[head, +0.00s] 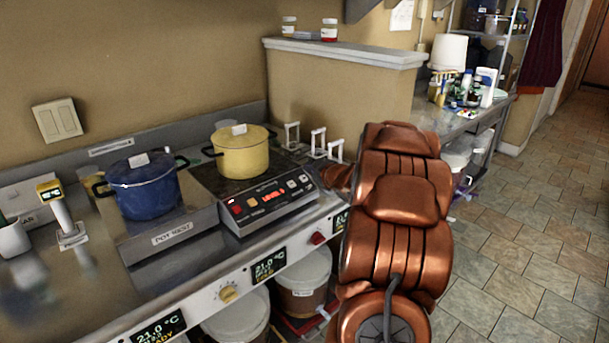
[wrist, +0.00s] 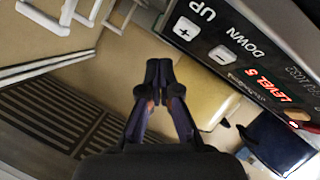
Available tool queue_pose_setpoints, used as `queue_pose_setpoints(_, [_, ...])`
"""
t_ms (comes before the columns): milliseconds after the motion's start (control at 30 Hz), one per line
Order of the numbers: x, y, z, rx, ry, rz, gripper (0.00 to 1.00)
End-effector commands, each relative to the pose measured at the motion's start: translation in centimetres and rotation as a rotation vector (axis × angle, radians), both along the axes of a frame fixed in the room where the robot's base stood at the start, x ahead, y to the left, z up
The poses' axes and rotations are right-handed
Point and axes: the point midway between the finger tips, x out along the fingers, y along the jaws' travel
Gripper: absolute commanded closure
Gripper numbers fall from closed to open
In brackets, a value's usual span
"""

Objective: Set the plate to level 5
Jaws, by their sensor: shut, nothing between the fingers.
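The plate (head: 272,207) is a dark cooktop with a sloped front panel, and a yellow pot (head: 243,155) stands on it. In the wrist view its panel (wrist: 207,14) shows an UP plus button (wrist: 186,28), a DOWN minus button (wrist: 220,56) and a red display (wrist: 270,84) that reads LEVEL 5. My gripper (wrist: 158,70) is shut and empty. Its tips appear beside the panel, near the buttons but not over them; I cannot tell the gap. In the head view my arm hides most of the gripper.
A blue pot (head: 146,187) stands on the pot rest (head: 173,234), left of the plate. White hook-like stands (head: 318,141) rise behind my arm. A low wall (head: 340,90) closes the counter's right end. Lidded buckets (head: 302,280) sit below. Tiled floor is clear at right.

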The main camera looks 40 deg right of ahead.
Motion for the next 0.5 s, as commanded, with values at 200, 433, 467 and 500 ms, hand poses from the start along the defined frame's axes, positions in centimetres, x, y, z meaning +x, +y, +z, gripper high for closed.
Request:
queue_pose_setpoints(200, [-0.9, -0.1, 2.0, -0.002, 0.000, -0.002, 1.00])
queue_pose_setpoints(433, [-1.4, 0.0, 2.6, -0.001, 0.000, -0.001, 1.00])
queue_pose_setpoints(467, [-1.4, 0.0, 2.6, 0.000, -0.001, -0.001, 1.00])
queue_pose_setpoints(500, [-1.4, 0.0, 2.5, 0.000, 0.000, -0.001, 1.00])
